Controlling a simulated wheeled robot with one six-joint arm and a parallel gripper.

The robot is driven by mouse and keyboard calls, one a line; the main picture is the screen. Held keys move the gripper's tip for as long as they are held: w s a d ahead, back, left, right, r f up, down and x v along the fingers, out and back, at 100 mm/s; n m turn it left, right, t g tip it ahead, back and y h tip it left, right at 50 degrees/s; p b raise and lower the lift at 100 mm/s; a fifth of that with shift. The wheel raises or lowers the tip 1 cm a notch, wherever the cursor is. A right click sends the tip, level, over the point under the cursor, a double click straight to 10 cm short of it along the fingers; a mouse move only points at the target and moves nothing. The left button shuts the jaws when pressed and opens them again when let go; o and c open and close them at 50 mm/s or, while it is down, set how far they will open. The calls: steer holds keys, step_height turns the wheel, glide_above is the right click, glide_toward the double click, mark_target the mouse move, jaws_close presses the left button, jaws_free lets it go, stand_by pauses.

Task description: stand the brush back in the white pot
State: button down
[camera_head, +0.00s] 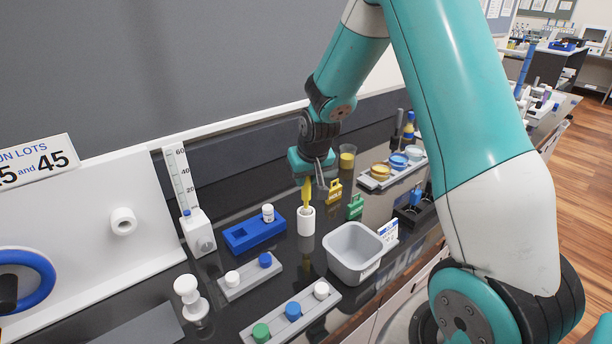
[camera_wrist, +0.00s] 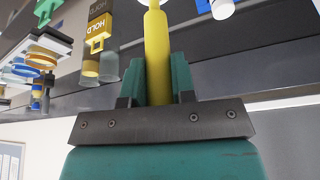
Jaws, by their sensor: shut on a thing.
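The brush (camera_head: 307,194) has a yellow handle and stands about upright under my gripper (camera_head: 310,180). My gripper is shut on the upper part of the handle. In the wrist view the yellow handle (camera_wrist: 157,48) runs up between the two green fingers (camera_wrist: 156,85). The white pot (camera_head: 306,222) stands on the dark bench directly below my gripper. The brush's lower end meets the pot's mouth in the head view and its bristles are hidden. I cannot tell how deep it sits or whether it touches the pot's bottom.
A grey bin (camera_head: 357,252) stands close to the pot's right. A blue block (camera_head: 254,236) with a white-capped vial is at its left. Yellow (camera_head: 334,192) and green (camera_head: 355,206) tags stand close at the right. A beaker (camera_head: 347,158) is behind.

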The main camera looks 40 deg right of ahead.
steer(key=shift+f+b, duration=0.8)
steer(key=shift+f, duration=0.3)
steer(key=c, duration=0.9)
jaws_free()
steer(key=shift+o, duration=0.2)
steer(key=b+v, duration=0.2)
steer(key=v, duration=1.5)
steer(key=shift+s+r, duration=0.2)
steer(key=shift+s, duration=0.05)
